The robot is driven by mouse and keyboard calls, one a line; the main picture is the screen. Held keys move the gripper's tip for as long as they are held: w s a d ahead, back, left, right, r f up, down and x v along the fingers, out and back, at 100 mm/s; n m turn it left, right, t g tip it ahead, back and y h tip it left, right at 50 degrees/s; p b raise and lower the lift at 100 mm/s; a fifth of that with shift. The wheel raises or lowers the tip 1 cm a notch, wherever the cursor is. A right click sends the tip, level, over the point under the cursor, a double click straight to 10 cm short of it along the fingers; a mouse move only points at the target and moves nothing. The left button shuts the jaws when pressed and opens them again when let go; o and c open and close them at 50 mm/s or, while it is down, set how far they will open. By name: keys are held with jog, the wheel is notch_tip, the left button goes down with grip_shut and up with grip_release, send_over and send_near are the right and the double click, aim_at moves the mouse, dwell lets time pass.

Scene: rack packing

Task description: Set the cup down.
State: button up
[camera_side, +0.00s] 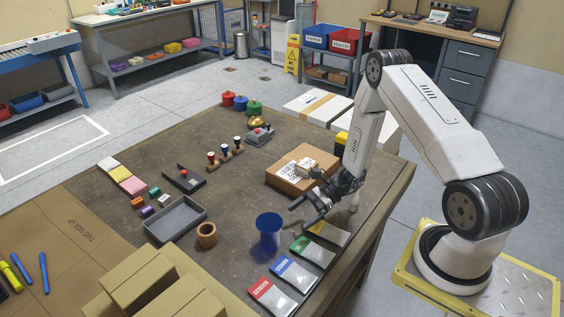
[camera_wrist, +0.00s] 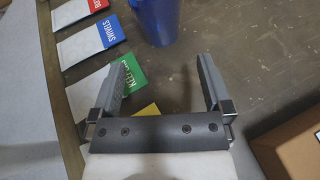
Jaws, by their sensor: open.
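A blue cup (camera_side: 269,229) stands upright on the brown table (camera_side: 232,262), left of my gripper. It also shows at the top of the wrist view (camera_wrist: 157,20), beyond my fingertips, with its upper part cut off. My gripper (camera_side: 304,212) is open and low over the table, to the right of the cup and near the green and yellow cards. In the wrist view the two grey fingers (camera_wrist: 163,62) are spread wide with nothing between them. The fingers appear apart from the cup.
Red, blue (camera_side: 296,273), green (camera_side: 312,251) and yellow labelled cards lie along the table's front right edge. A cardboard box (camera_side: 298,170) lies behind my gripper. A wooden ring (camera_side: 207,235) and a grey tray (camera_side: 175,219) are left of the cup. Table is bare behind the cup.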

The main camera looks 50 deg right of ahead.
jog(key=shift+v, duration=1)
jog(key=shift+r, duration=0.1)
jog(key=shift+s+a+r+n+g, duration=0.2)
jog(key=shift+a+r+n+g, duration=0.25)
jog(key=shift+n+g, duration=0.15)
jog(key=s+a+r+n+h, duration=0.3)
jog(key=r+n+h, duration=0.3)
jog(key=r+n, duration=0.2)
jog(key=s+a+r+n+g+h, duration=0.1)
jog(key=s+a+r+n+h, duration=0.2)
jog(key=n, duration=1)
notch_tip(320, 180, up, 6)
jog(key=a+h, duration=0.1)
jog(key=h, duration=0.2)
jog(key=shift+s+a+g+h, duration=0.3)
jog(key=shift+s+a, duration=0.05)
jog(key=shift+s, duration=0.05)
